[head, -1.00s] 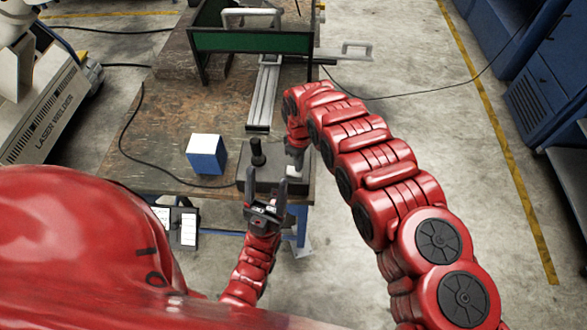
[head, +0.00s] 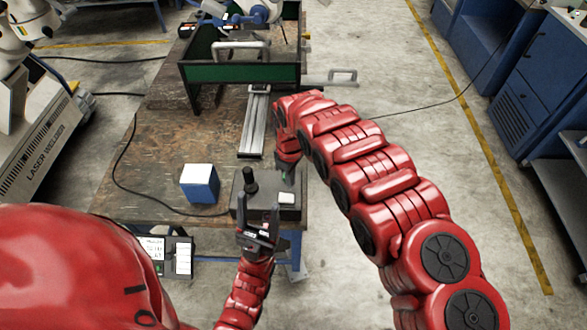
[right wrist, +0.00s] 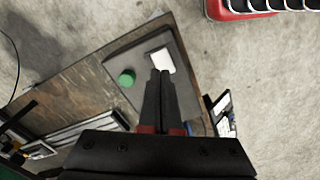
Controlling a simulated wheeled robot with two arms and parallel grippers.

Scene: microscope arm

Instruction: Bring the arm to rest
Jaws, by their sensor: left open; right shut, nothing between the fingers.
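A dark control box (head: 240,209) sits at the near edge of the workbench. It carries a black upright stick (head: 250,182), a white flat piece (head: 287,198) and a green round button (right wrist: 126,77). My right gripper (head: 287,178) is over the right part of the box. In the right wrist view its fingers (right wrist: 162,72) are shut and empty, tips overlapping the white piece; contact cannot be told. My left gripper (head: 258,208) is open and empty in front of the box. A white and blue jointed arm (head: 240,12) shows partly at the top of the head view.
A blue and white cube (head: 199,184) stands left of the box. A green-panelled frame (head: 240,73) and a metal rail (head: 254,122) lie behind. A cable crosses the workbench (head: 160,150) at left. A laser welder (head: 50,125) stands left of the workbench; blue cabinets (head: 540,80) stand right.

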